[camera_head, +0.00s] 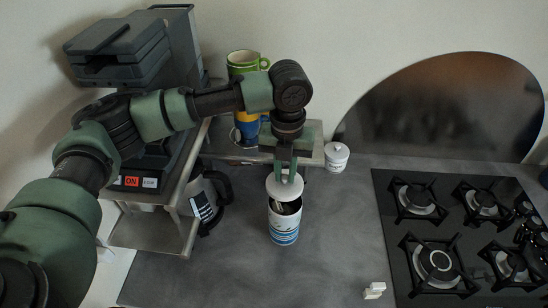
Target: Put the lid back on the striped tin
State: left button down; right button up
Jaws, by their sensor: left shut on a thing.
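The striped tin (284,229) stands upright on the grey counter, white with blue bands. Its mouth is partly uncovered and something dark shows inside. My left gripper (285,176) points down above the tin and is shut on the white lid (283,187). The lid is over the rear part of the tin's mouth and looks tilted; I cannot tell whether it touches the rim. My right gripper is not in view.
A black gas hob (450,215) fills the right side. A small white lidded pot (336,157) stands behind the tin. A metal shelf (160,232), a kettle (207,202) and stacked mugs (246,63) are at the left. A small white object (375,290) lies in front.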

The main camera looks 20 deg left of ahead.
aim_at(287, 183)
pick_arm(q)
jog(key=shift+s+d+m, duration=0.2)
jog(key=shift+d+m, duration=0.1)
jog(key=shift+f+b, duration=0.15)
jog(key=shift+b, duration=0.2)
jog(key=shift+s+d+f, duration=0.1)
jog(key=shift+f, duration=0.1)
jog(key=shift+f+b, duration=0.3)
jog(key=shift+b, duration=0.3)
notch_tip(287, 183, down, 3)
jog(key=b, duration=0.3)
jog(key=shift+r, duration=0.15)
jog(key=shift+f, duration=0.5)
jog(key=shift+f+b, duration=0.3)
jog(key=shift+f, duration=0.3)
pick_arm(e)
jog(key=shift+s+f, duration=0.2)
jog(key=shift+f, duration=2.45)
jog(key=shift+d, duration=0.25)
pick_arm(q)
jog(key=shift+r+p, duration=0.1)
jog(key=shift+p, duration=0.3)
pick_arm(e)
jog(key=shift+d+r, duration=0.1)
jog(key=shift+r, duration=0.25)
